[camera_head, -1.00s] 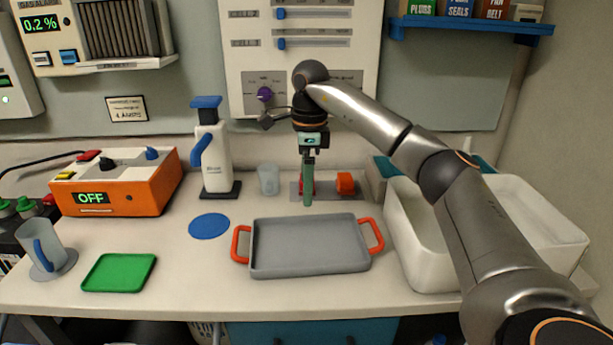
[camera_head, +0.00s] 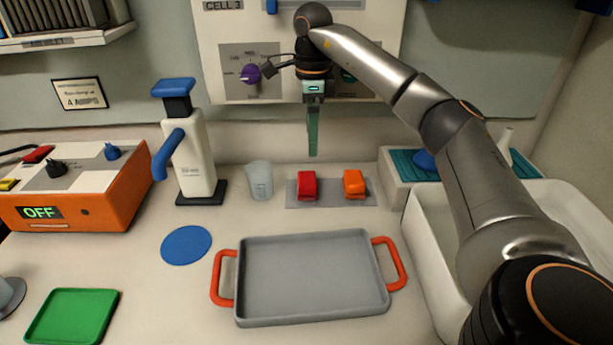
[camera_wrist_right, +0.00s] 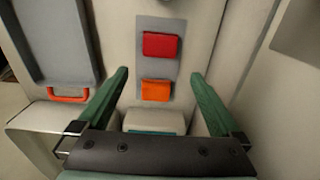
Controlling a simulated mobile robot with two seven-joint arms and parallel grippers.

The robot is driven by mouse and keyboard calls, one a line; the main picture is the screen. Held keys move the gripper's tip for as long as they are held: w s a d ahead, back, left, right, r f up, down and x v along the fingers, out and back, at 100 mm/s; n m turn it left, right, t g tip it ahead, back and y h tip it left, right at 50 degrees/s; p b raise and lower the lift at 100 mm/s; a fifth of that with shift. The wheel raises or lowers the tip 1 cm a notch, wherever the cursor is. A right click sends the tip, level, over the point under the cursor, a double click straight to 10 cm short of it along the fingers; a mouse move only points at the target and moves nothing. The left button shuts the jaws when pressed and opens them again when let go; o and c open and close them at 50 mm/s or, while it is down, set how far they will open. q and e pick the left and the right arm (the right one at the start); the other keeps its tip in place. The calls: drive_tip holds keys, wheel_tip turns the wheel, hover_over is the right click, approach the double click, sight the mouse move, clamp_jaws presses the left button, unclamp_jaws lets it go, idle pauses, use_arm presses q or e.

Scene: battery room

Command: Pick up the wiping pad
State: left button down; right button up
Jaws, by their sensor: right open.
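No thing is clearly marked as the wiping pad. Red (camera_head: 307,185) and orange (camera_head: 354,184) blocks sit side by side on a grey strip (camera_head: 331,200) at the back of the counter. My left gripper is out of view.
A grey tray (camera_head: 312,275) with red handles fills the front middle. A white bin (camera_head: 545,215) is at right.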

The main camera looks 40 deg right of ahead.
sight(312, 178)
wheel_tip(312, 178, down, 12)
drive_tip(key=shift+s+f+b, duration=0.15)
drive_tip(key=shift+f+b, duration=0.1)
drive_tip(key=shift+b, duration=0.55)
drive_tip(key=c, duration=1.1)
